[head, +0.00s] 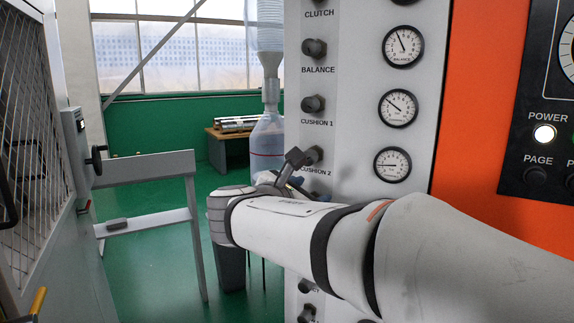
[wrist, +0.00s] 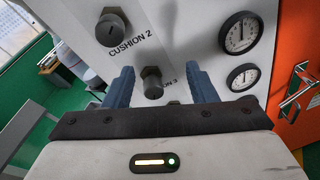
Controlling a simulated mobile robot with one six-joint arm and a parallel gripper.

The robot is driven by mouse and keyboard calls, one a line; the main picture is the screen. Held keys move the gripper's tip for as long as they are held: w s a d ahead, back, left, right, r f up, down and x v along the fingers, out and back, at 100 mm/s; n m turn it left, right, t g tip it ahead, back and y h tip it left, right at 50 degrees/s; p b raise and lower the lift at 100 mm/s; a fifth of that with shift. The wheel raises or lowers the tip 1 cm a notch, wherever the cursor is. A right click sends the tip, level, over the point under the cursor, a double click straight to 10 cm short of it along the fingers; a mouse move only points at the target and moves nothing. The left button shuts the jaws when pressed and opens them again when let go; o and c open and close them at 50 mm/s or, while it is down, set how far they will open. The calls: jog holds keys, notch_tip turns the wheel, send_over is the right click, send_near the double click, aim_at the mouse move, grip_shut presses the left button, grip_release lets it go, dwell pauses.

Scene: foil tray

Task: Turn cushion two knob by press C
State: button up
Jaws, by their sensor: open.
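The cushion 2 knob (head: 314,155) is a dark round knob on the light grey panel (head: 345,100), with its label just below it. In the wrist view the cushion 2 knob (wrist: 110,29) is at the upper left, outside my fingers. My gripper (wrist: 160,70) is open, with two blue fingers pointing at the panel. Another dark knob (wrist: 153,84), beside a partly hidden label ending in "ON 3", shows between the fingers. I cannot tell whether the fingers reach around it. In the head view my gripper (head: 294,182) is just below cushion 2, largely hidden by my wrist.
Knobs for cushion 1 (head: 313,104), balance (head: 314,48) and clutch stand above. Gauges (head: 392,165) line the panel's right side. An orange panel (head: 480,130) lies beyond. A grey cabinet (head: 80,160) and rail frame (head: 150,165) stand left, with green floor between.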

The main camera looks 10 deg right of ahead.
aim_at(308, 165)
notch_tip(308, 165, up, 4)
jog(key=w+a+n+t, duration=0.2)
jog(key=a+n, duration=0.1)
jog(key=x, duration=0.7)
jog(key=shift+w+d+r+p, duration=0.15)
jog(key=shift+d+r+p, duration=0.1)
jog(key=shift+p, duration=0.1)
jog(key=shift+c, duration=0.2)
jog(key=c, duration=0.9)
jog(key=shift+c, duration=0.2)
jog(key=shift+f+m+b, duration=0.15)
jog(key=shift+m+b, duration=0.25)
jog(key=shift+b, duration=0.1)
